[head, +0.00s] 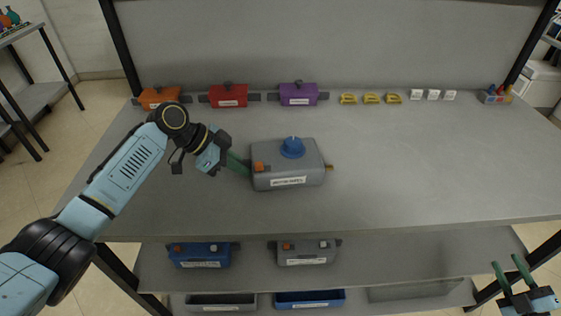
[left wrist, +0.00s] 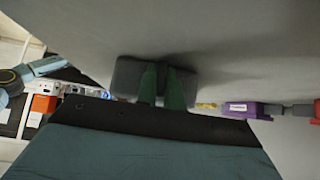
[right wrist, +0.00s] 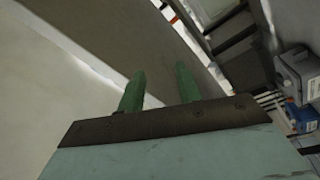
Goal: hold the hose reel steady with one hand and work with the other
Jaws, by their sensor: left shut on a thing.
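A grey box with a blue knob on top, an orange block at its left and a brass stub at its right (head: 288,177) stands upright on the table; I take it as the hose reel. Its front label is too small to read. My left gripper (head: 236,160) is at the box's left end, shut on its side tab, which the fingers mostly hide. In the left wrist view the green fingers (left wrist: 162,74) are close together against the grey box (left wrist: 126,78). My right gripper (head: 507,262) is open and empty, off the table's front right; its fingers also show apart in the right wrist view (right wrist: 160,80).
Orange (head: 159,97), red (head: 229,95) and purple (head: 298,94) boxes line the table's back edge. Yellow pieces (head: 371,98), white blocks (head: 433,95) and a small bin (head: 495,95) stand further right. Blue (head: 199,257) and grey (head: 305,253) boxes sit below. The tabletop's right is clear.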

